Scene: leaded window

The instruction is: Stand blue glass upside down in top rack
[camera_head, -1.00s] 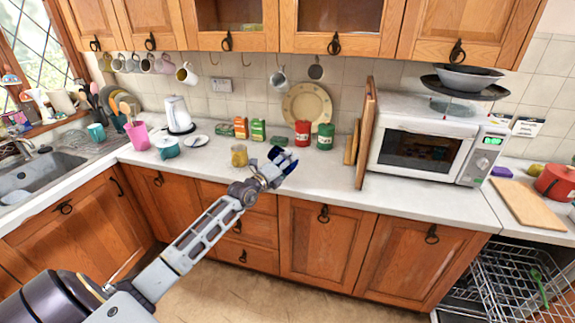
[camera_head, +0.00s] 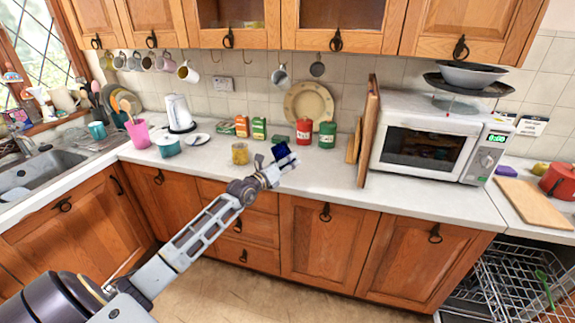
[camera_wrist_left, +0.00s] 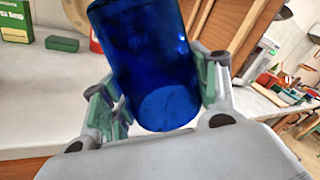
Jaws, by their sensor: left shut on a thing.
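The blue glass (camera_head: 283,152) is held by my left gripper (camera_head: 272,166) above the counter's front part. In the left wrist view the blue glass (camera_wrist_left: 152,65) fills the middle between the two fingers of my left gripper (camera_wrist_left: 160,100), which is shut on it. My right gripper is not in view.
A yellow jar (camera_head: 240,153), red canister (camera_head: 304,131) and green canister (camera_head: 327,135) stand on the counter (camera_head: 340,172) near the glass. The microwave (camera_head: 425,145) and a cutting board (camera_head: 534,204) are to the right. The floor before the cupboards is clear.

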